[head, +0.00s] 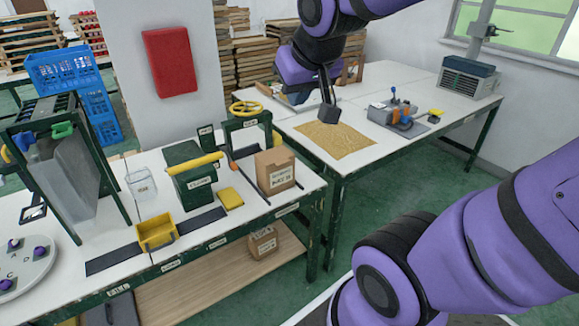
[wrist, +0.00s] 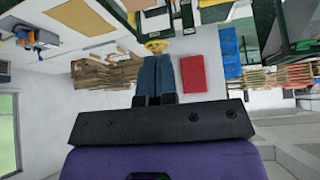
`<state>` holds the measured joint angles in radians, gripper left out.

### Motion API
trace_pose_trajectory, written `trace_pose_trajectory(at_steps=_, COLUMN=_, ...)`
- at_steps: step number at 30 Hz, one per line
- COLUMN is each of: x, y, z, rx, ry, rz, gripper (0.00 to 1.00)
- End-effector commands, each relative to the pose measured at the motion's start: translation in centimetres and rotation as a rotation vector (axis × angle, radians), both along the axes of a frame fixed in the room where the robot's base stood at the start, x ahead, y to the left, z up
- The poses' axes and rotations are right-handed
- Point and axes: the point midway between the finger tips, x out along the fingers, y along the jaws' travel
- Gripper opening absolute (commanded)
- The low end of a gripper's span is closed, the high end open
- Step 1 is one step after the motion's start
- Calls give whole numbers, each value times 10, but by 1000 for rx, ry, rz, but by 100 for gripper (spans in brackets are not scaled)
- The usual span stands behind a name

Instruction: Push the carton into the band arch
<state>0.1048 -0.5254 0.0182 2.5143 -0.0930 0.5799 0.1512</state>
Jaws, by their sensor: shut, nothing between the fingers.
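The carton (head: 275,172) is a brown cardboard box with a white label. It stands upright near the right end of the white-topped bench. The band arch seems to be the dark green frame (head: 232,127) with a yellow handwheel on top, just behind and left of the carton. The carton hides part of the arch's opening. My gripper (head: 328,114) hangs above the far table, right of and beyond the carton, touching neither. In the wrist view my gripper's two fingers (wrist: 154,60) are together and empty. The yellow handwheel (wrist: 157,46) shows past their tips.
A green box with a yellow bar (head: 190,170), a yellow block (head: 230,198) and a yellow bin (head: 157,232) stand left of the carton. A tan mat (head: 345,145) lies below my gripper. Another carton (head: 262,243) sits on the lower shelf. A gap separates bench and far table.

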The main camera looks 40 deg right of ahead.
Motion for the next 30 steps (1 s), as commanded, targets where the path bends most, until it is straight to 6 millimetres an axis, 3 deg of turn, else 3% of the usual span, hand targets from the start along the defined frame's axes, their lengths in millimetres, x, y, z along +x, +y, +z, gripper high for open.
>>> trace_pose_trajectory(at_steps=6, x=63, y=-33, z=-30, rx=6, ry=-83, rz=-100, gripper=0)
trace_pose_trajectory(at_steps=15, x=133, y=-77, z=-83, rx=66, ry=-210, rz=-193, gripper=0)
trace_pose_trajectory(at_steps=24, x=180, y=-117, z=-151, rx=199, ry=-335, rz=-262, gripper=0)
trace_pose_trajectory(at_steps=30, x=197, y=-138, z=-199, rx=330, ry=-419, rz=-305, gripper=0)
